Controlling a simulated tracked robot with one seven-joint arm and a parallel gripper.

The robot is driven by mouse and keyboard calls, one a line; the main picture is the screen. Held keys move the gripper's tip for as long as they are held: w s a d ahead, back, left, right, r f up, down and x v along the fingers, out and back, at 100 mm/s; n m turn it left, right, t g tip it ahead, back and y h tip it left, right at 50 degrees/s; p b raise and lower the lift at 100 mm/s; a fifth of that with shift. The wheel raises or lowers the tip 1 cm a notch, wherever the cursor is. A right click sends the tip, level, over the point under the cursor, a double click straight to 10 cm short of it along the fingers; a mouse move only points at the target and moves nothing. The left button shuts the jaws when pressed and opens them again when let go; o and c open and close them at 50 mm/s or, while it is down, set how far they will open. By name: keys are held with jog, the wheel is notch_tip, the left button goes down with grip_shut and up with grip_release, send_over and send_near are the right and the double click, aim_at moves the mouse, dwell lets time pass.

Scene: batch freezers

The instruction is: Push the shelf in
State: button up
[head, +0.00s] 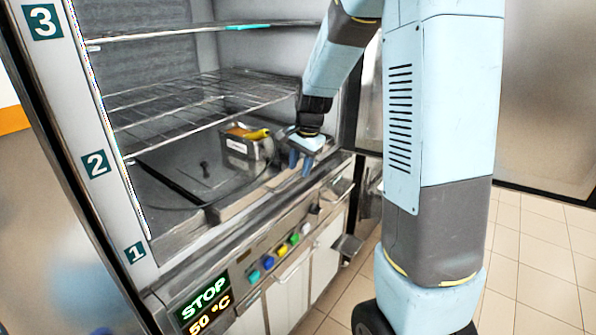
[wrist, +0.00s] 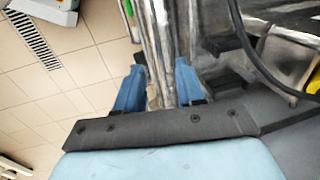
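A wire shelf (head: 200,105) spans the open cabinet near label 2 in the head view. A higher shelf (head: 200,32) sits near label 3. I cannot tell how far either sticks out. My gripper (head: 300,163) is below the right end of the middle shelf, by the cabinet's front ledge, pointing down. In the wrist view my gripper (wrist: 158,78) has its blue fingers apart, with long metal edges of the cabinet front between or behind them. I cannot tell whether they touch. No shelf is clearly visible in the wrist view.
A metal container (head: 243,146) with a yellow item stands on the cabinet floor left of my gripper. A dark cable (head: 160,205) curves along that floor. Colored buttons (head: 281,252) and a STOP display (head: 203,299) are on the front panel. Tiled floor (head: 540,250) is clear at right.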

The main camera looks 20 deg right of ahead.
jog(key=shift+w+a+f, duration=0.15)
jog(key=shift+f, duration=0.95)
jog(key=shift+c, duration=0.2)
grip_shut()
